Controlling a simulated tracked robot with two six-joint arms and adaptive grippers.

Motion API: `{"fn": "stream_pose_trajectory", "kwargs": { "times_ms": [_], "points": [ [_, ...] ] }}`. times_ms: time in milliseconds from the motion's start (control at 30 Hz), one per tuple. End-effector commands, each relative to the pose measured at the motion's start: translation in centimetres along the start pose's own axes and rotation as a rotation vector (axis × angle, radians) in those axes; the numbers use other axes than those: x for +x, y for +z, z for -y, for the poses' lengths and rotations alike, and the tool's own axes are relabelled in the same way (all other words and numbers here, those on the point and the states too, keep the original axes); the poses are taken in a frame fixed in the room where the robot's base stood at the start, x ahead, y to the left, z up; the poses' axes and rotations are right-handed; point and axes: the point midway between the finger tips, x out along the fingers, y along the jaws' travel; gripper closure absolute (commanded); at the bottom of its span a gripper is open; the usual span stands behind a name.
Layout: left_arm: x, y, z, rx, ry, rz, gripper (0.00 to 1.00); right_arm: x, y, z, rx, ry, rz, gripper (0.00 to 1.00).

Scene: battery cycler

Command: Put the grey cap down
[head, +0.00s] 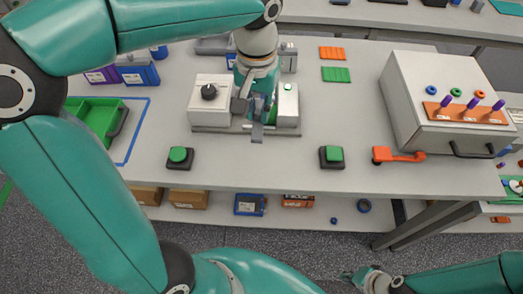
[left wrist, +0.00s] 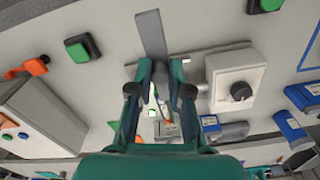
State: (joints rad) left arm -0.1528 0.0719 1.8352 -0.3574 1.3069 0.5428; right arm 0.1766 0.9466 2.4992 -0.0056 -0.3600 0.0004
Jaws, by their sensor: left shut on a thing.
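My left gripper (head: 256,108) points down over the small station in the middle of the table. It is shut on a flat grey piece, which I take to be the grey cap (head: 257,133). In the left wrist view the grey cap (left wrist: 152,35) sticks out beyond the fingers of the gripper (left wrist: 160,72). Whether the cap touches the station is hidden by the gripper. The station has a white box (head: 209,103) with a black knob and a block (head: 287,105) with a green button. My right gripper (head: 366,279) is low at the bottom right, away from the table; its fingers are unclear.
Two green push buttons (head: 180,157) (head: 331,156) stand near the front edge. A green tray (head: 97,113) and blue boxes (head: 138,75) are at left. Orange (head: 332,53) and green (head: 336,74) plates lie behind.

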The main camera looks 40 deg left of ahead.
Motion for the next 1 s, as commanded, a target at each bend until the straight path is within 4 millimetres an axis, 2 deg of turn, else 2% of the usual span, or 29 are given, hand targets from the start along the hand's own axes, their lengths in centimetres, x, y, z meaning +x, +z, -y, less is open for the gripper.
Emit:
{"fn": "stream_pose_trajectory", "kwargs": {
  "times_ms": [200,400,500,667,900,1000],
  "points": [
    [6.0,0.2,0.3,-0.004,-0.003,0.008,1.0,0.0,0.0,0.0,0.0,0.0,0.0,1.0],
    [10.7,0.1,0.3,-0.005,-0.003,0.006,1.0,-0.1,0.0,0.0,0.0,0.0,0.0,1.0],
    [12.1,0.1,0.3,-0.007,-0.002,0.004,1.0,-0.1,0.0,0.1,0.0,0.0,0.0,1.0],
    [13.0,0.0,0.3,-0.006,-0.002,0.001,1.0,-0.1,0.0,0.1,0.0,0.0,0.0,1.0],
    [16.2,0.1,0.4,-0.007,-0.003,0.005,1.0,-0.2,0.0,0.1,0.0,0.0,-0.001,1.0],
    [17.0,0.0,0.4,-0.007,-0.002,0.002,1.0,-0.2,0.0,0.1,0.0,0.0,-0.001,1.0]
  ]
}}
